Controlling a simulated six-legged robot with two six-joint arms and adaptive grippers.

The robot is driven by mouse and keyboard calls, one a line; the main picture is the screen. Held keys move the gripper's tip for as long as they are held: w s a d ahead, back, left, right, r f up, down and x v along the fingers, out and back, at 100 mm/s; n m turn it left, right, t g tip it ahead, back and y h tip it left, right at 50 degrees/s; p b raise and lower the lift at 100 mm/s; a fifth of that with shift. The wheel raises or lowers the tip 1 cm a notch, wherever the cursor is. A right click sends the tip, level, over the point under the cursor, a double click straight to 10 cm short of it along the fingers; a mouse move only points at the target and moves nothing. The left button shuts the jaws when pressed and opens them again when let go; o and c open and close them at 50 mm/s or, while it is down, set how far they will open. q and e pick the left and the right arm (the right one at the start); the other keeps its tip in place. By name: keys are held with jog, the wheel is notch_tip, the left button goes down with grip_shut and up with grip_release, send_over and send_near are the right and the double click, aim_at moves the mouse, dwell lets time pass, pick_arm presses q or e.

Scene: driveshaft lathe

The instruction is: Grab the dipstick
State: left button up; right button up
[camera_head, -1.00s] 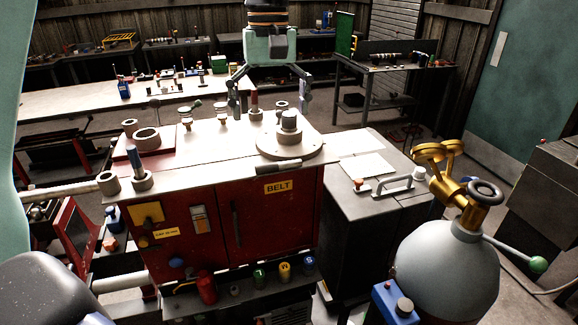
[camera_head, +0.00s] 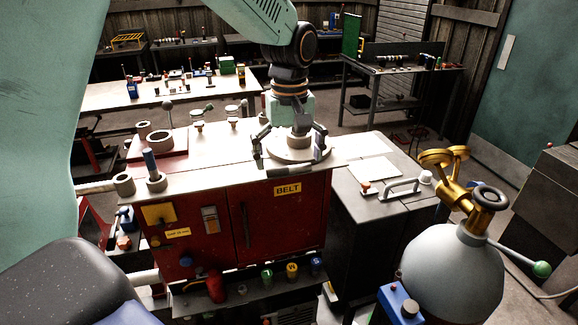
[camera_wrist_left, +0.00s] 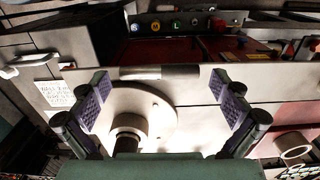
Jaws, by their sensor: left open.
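I cannot tell for sure which part is the dipstick. A round pale flange (camera_head: 292,156) with a short upright hub (camera_head: 299,141) sits at the right end of the top. My left gripper (camera_head: 289,154) is open and empty, pointing down over the flange, its fingers on either side of the hub. In the left wrist view the open fingers (camera_wrist_left: 162,82) frame the flange (camera_wrist_left: 150,102) and a short grey cylinder (camera_wrist_left: 160,73) at the top's edge.
The red cabinet (camera_head: 260,225) carries a BELT label and bears several collars and fittings on its top. A dark box with a curved handle (camera_head: 399,189) stands to the right. A grey tank (camera_head: 452,270) with a brass valve is at front right.

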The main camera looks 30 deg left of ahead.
pick_arm(q)
jog(key=shift+d+f, duration=0.1)
jog(key=shift+f, duration=0.25)
jog(key=shift+w+a+f, duration=0.15)
jog(key=shift+w+a, duration=0.05)
jog(key=shift+a, duration=0.05)
jog(key=shift+c, duration=0.8)
jog(key=shift+s+d+r, duration=0.2)
jog(key=c, duration=0.8)
jog(key=shift+c, duration=0.6)
jog(key=shift+w+a, duration=0.15)
jog(key=shift+w, duration=0.05)
